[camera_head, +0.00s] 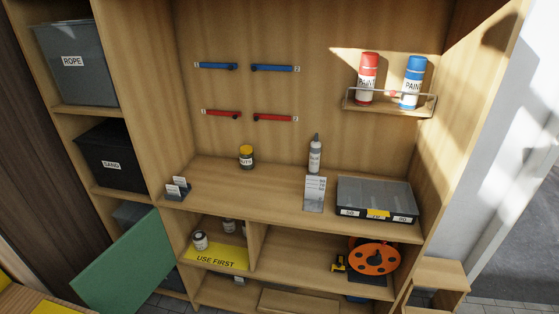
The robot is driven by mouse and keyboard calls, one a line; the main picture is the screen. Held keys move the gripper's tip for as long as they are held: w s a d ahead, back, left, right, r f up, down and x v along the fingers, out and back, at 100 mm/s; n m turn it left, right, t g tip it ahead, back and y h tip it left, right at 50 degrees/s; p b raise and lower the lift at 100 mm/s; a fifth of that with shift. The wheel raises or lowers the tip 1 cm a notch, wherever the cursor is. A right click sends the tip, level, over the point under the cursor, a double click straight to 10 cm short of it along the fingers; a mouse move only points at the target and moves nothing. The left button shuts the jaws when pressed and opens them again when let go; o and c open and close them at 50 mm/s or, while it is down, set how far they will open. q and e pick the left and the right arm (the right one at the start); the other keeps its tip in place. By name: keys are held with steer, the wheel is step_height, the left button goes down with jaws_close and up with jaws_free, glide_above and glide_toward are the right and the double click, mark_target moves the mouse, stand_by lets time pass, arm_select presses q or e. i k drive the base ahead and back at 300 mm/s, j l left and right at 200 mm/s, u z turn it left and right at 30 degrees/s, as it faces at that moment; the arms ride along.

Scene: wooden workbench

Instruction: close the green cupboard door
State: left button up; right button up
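The green cupboard door (128,264) shows at the lower left of the head view. It stands open, swung out from the left shelf column, and its right edge is near the workbench's left side panel. Behind its upper edge, part of a grey bin (132,213) shows in the lower compartment. The door covers most of that compartment. Neither of my grippers is in the head view, and nothing is seen touching the door.
Bins marked ROPE (75,62) and SAND (108,155) sit on the shelves above the door. The workbench top (225,187) holds a bottle (315,156), a jar (246,158) and an organizer case (376,198). An orange reel (374,259) is below. A yellow-topped surface (20,298) is at lower left.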

mark_target(119, 281)
steer(key=i+j, duration=0.4)
steer(key=j, duration=0.15)
steer(key=i+j, duration=0.35)
steer(key=j, duration=0.2)
steer(key=u, duration=0.45)
steer(key=i+u, duration=0.1)
steer(key=u, duration=0.35)
steer(key=j+u, duration=0.1)
steer(key=u, duration=0.35)
steer(key=i+u, duration=0.1)
steer(key=u, duration=0.35)
